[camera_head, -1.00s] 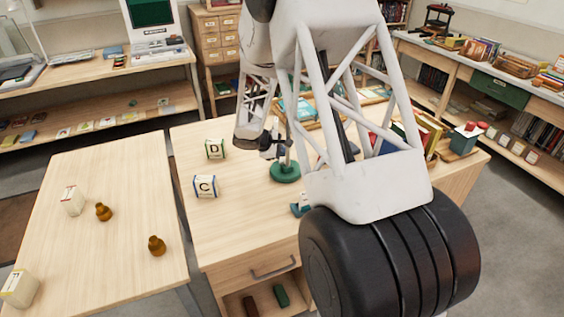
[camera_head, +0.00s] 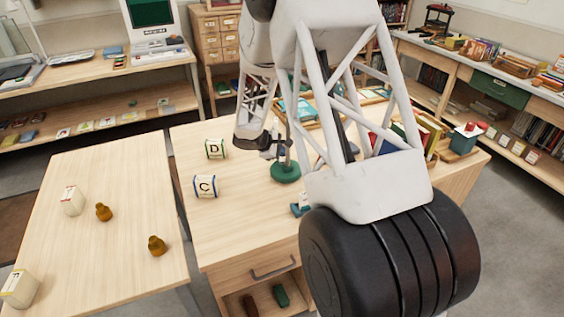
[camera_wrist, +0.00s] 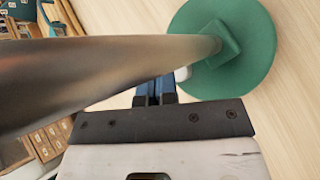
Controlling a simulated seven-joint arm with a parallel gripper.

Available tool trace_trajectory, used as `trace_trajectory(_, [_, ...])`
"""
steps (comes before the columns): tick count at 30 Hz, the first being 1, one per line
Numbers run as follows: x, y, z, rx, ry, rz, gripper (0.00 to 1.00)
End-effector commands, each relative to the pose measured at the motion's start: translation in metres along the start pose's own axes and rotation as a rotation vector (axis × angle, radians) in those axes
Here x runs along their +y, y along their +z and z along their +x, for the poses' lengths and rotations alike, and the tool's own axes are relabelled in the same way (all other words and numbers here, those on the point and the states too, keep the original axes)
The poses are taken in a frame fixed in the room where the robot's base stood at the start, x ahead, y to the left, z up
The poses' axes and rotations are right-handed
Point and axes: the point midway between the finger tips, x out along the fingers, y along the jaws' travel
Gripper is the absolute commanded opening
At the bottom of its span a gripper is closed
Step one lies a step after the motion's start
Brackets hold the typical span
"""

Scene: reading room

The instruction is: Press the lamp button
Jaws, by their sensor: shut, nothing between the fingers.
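The lamp has a round green base (camera_head: 286,173) on the wooden desk, with a thin upright stem. My arm hides its upper part in the head view. In the wrist view the green base (camera_wrist: 258,62) fills the upper right, and the lamp's metal stem (camera_wrist: 90,75) crosses close in front of the camera. My gripper (camera_head: 273,151) is shut and empty, just above and left of the base. In the wrist view its blue fingers (camera_wrist: 155,88) lie below the stem. A small whitish piece shows by the base's left edge; I cannot tell whether it is the button or whether I touch it.
Two letter blocks, D (camera_head: 216,149) and C (camera_head: 205,186), stand left of the lamp. Books (camera_head: 428,132) stand at the desk's right. A lower table (camera_head: 110,250) at the left holds pale blocks and brown pieces. The desk's left front is clear.

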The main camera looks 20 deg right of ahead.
Motion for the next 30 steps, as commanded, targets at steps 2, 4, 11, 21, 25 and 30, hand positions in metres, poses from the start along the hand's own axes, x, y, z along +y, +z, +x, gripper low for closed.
trace_trajectory(2, [-0.0002,-0.0001,0.0002,0.000,0.000,0.000,0.00])
trace_trajectory(4, [-0.0006,-0.0006,0.0008,0.000,0.000,0.000,0.00])
trace_trajectory(11, [-0.0030,-0.0033,0.0047,0.000,0.000,0.001,0.00])
trace_trajectory(21, [-0.0043,-0.0044,0.0064,0.000,0.000,0.001,0.00])
trace_trajectory(25, [-0.0044,-0.0044,0.0065,0.000,0.000,0.000,0.00])
trace_trajectory(30, [-0.0048,-0.0047,0.0069,0.000,0.000,0.000,0.00])
